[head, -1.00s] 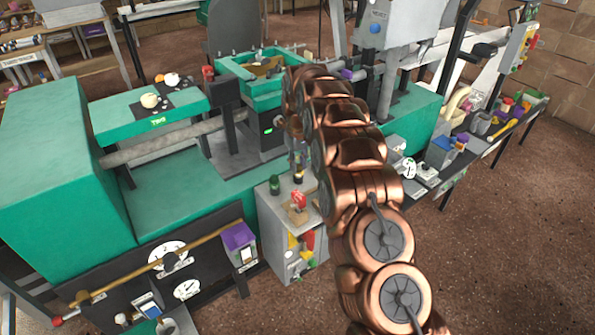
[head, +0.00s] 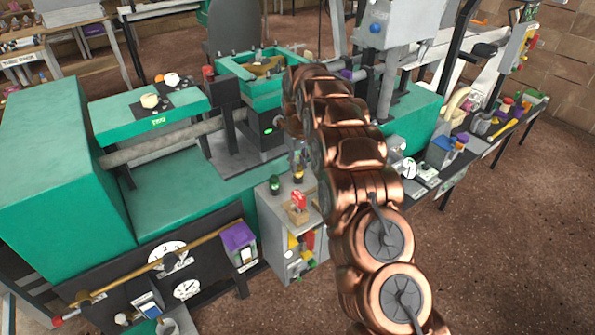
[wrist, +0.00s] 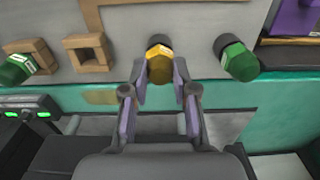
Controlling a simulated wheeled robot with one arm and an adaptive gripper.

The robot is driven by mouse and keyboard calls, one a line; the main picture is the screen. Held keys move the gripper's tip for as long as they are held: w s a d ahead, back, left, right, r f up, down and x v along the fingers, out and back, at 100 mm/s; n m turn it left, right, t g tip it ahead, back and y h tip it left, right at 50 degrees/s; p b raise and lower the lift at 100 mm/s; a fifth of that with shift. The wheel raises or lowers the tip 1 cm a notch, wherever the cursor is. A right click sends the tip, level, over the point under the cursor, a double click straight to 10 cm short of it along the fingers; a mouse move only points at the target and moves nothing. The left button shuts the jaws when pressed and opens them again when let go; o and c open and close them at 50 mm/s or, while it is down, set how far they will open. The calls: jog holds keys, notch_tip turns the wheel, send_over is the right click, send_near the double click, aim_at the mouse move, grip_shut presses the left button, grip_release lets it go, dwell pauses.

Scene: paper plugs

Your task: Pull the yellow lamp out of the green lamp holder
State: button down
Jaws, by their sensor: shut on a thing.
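The yellow lamp (wrist: 159,64) is a faceted yellow cap with a black collar, in the middle of the wrist view. My gripper (wrist: 161,76) has a fingertip on each side of the lamp and is shut on it. The collar lies against the grey panel in this view; I cannot tell whether there is a gap. In the head view the lamp (head: 298,173) is small, above the grey cabinet top, with the gripper largely hidden behind my arm. Green lamps stand at the right (wrist: 238,60) and left (wrist: 15,69) of the wrist view. I cannot make out a separate green holder.
Square wooden frames (wrist: 88,52) are fixed to the grey panel left of the lamp. A purple box (wrist: 296,18) is at the upper right. In the head view a red piece on a wooden block (head: 297,207) stands near the lamp, and the green machine (head: 170,200) lies to the left.

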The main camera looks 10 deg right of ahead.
aim_at(298, 165)
jog(key=shift+r, duration=1.85)
dwell(0.9)
jog(key=shift+r+p, duration=0.45)
jog(key=shift+r, duration=1)
